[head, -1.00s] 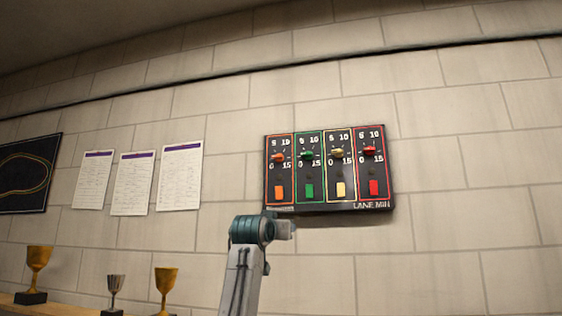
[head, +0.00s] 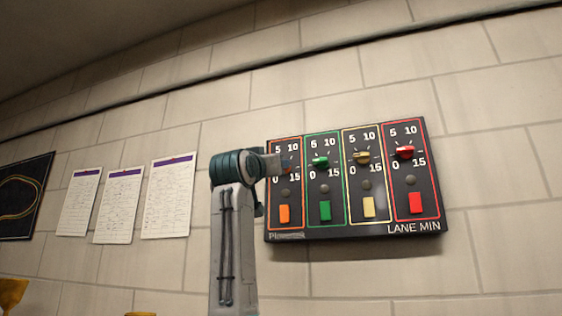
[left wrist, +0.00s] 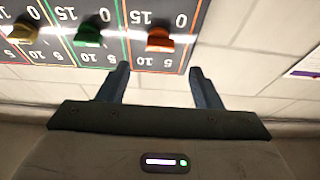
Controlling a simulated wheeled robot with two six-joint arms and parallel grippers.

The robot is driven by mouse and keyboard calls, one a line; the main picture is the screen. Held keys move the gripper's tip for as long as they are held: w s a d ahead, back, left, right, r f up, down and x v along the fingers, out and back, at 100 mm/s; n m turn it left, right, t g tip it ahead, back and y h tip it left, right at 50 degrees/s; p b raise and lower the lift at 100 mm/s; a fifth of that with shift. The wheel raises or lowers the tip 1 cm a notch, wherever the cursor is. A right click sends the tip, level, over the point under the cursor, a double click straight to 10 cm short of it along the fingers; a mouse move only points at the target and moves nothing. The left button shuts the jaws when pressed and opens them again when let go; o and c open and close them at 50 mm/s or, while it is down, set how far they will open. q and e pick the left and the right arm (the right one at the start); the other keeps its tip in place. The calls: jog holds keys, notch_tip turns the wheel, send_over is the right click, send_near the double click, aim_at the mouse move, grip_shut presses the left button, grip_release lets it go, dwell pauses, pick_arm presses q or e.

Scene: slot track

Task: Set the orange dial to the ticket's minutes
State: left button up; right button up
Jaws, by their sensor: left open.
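The lane panel (head: 330,232) hangs on the wall with dials in orange, green, yellow and red columns. The orange dial (left wrist: 160,39) shows at the top of the left wrist view, which sees the panel upside down. My left gripper (left wrist: 160,75) is open, its fingers apart and empty, pointing at the orange column from a short way off. In the head view my left gripper (head: 280,165) covers most of the orange dial, so its pointer cannot be read there. The ticket is not clearly identifiable. My right gripper is not in view.
The green dial (head: 320,161) sits close beside the orange column, with the yellow dial (head: 362,157) and red dial (head: 405,152) further right. Coloured buttons, such as the orange button (head: 284,214), lie below the dials. Printed sheets (head: 168,198) hang at left.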

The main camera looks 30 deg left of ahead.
pick_arm(q)
jog(key=p+x, duration=0.4)
jog(key=x, duration=0.3)
jog(key=shift+w, duration=0.45)
jog(key=shift+a, duration=0.15)
jog(key=shift+w+f, duration=0.1)
jog(key=c, duration=1)
